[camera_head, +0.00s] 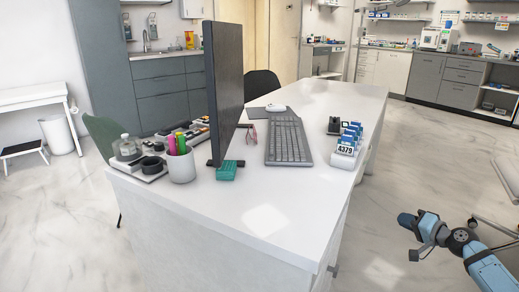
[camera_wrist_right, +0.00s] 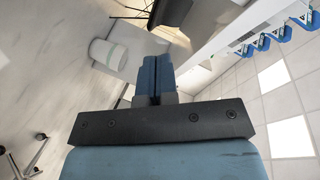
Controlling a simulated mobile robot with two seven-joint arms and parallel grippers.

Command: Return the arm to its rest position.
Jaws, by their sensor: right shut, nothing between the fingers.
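My right gripper (camera_head: 407,219) is at the lower right of the head view, out over the floor and to the right of the white desk (camera_head: 270,208), apart from it. Its two blue fingers meet in the right wrist view (camera_wrist_right: 155,78); it is shut and empty. The blue right forearm (camera_head: 488,268) comes in from the lower right corner. My left gripper is in neither view.
On the desk stand a monitor (camera_head: 224,85), a keyboard (camera_head: 288,141), a pen cup (camera_head: 181,166), a teal box (camera_head: 227,171) and a blue-and-white number holder (camera_head: 347,147). The marble floor (camera_head: 420,150) between desk and back cabinets is clear.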

